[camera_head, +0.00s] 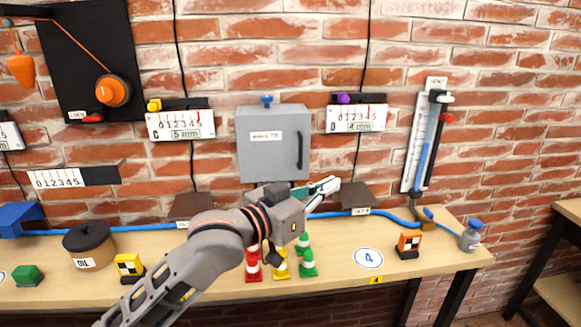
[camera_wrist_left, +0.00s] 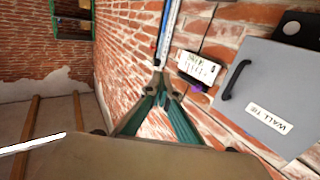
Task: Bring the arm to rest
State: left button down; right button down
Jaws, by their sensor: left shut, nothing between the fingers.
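My left arm (camera_head: 215,250) reaches in from the lower left of the head view over the wooden table. My left gripper (camera_head: 330,186) points right, in front of the wall just past the lower right of the grey cabinet. Its teal fingers are shut with nothing between them. In the left wrist view the fingertips (camera_wrist_left: 159,72) meet in a point, with the brick wall behind. The right gripper does not show.
The table (camera_head: 340,282) bears red, yellow and green cones (camera_head: 308,264) below my wrist, a dark pot (camera_head: 90,246) and a bottle (camera_head: 471,236). The grey cabinet (camera_head: 272,160), dials and a vertical gauge (camera_head: 424,140) are on the wall. A blue hose (camera_head: 385,212) runs along the table's back.

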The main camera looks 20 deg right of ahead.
pick_arm(q)
jog(key=s+a+f+n+t+y, duration=0.1)
jog(key=a+f+n+t+y, duration=0.25)
jog(key=a+f, duration=0.9)
jog(key=s+a+f+n+t+y, duration=0.15)
jog(key=a+f+n+y, duration=0.25)
jog(key=a+f, duration=0.85)
jog(key=s+a+f+g+y, duration=0.1)
jog(key=s+a+f+y, duration=0.1)
jog(key=s+a+f, duration=0.6)
jog(key=s+a+f+g+y, duration=0.1)
jog(key=s+a+f+y, duration=0.2)
jog(key=s+a+f, duration=0.6)
notch_tip(320, 180, down, 6)
jog(key=shift+s+r+n, duration=0.15)
jog(key=shift+s+n, duration=0.2)
jog(key=shift+s, duration=0.3)
